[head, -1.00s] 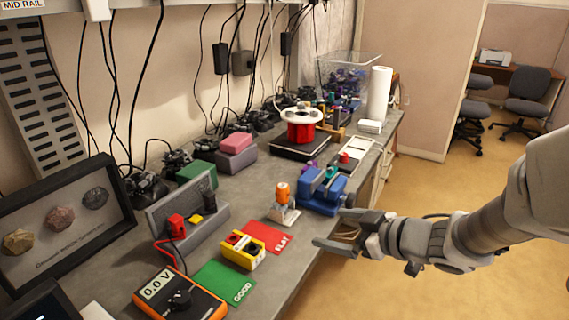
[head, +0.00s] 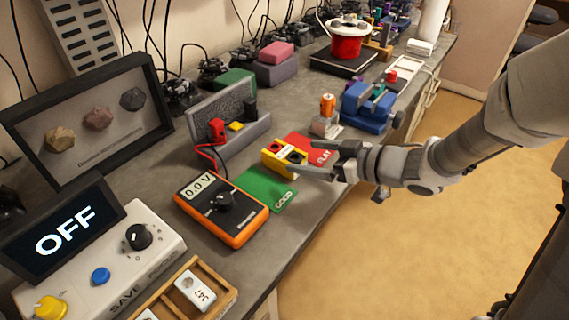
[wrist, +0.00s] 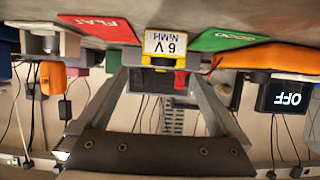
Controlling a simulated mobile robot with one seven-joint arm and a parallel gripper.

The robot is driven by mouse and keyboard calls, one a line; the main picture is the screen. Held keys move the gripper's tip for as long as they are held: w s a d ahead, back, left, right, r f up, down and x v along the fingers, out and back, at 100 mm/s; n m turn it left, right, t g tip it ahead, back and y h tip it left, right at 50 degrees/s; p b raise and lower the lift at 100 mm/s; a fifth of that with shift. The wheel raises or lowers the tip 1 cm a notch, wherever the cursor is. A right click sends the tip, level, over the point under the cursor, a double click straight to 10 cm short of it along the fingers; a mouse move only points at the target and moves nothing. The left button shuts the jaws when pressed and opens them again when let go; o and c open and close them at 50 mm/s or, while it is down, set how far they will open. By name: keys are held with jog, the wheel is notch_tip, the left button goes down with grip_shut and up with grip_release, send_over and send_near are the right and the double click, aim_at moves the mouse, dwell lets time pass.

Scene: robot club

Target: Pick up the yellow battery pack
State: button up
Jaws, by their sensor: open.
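The yellow battery pack (head: 271,160) sits on the bench where a green GOOD card (head: 262,190) and a red FLAT card (head: 312,148) meet. In the wrist view its white "6 V NiMH" label (wrist: 165,43) faces me, upside down, with the pack ahead and between the fingers. My gripper (head: 321,159) is open and empty at the bench's front edge, just right of the pack in the head view. Its fingers (wrist: 163,85) point at the pack. I cannot tell whether the fingertips are beside the pack or still short of it.
An orange multimeter (head: 222,209) reading 0.0 V stands left of the cards. Behind is a grey holder (head: 222,130) with red and black clips. A blue vise (head: 369,107) and an orange-topped stand (head: 326,118) are to the right. Floor is open in front (head: 330,270).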

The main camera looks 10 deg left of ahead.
aim_at(291, 156)
jog(key=shift+x, duration=0.75)
jog(key=b+x, duration=0.2)
jog(key=x, duration=0.2)
jog(key=shift+s+a+f, duration=0.15)
jog(key=shift+w+a+f, duration=0.1)
jog(key=shift+w+a, duration=0.1)
jog(key=shift+a, duration=0.25)
grip_shut()
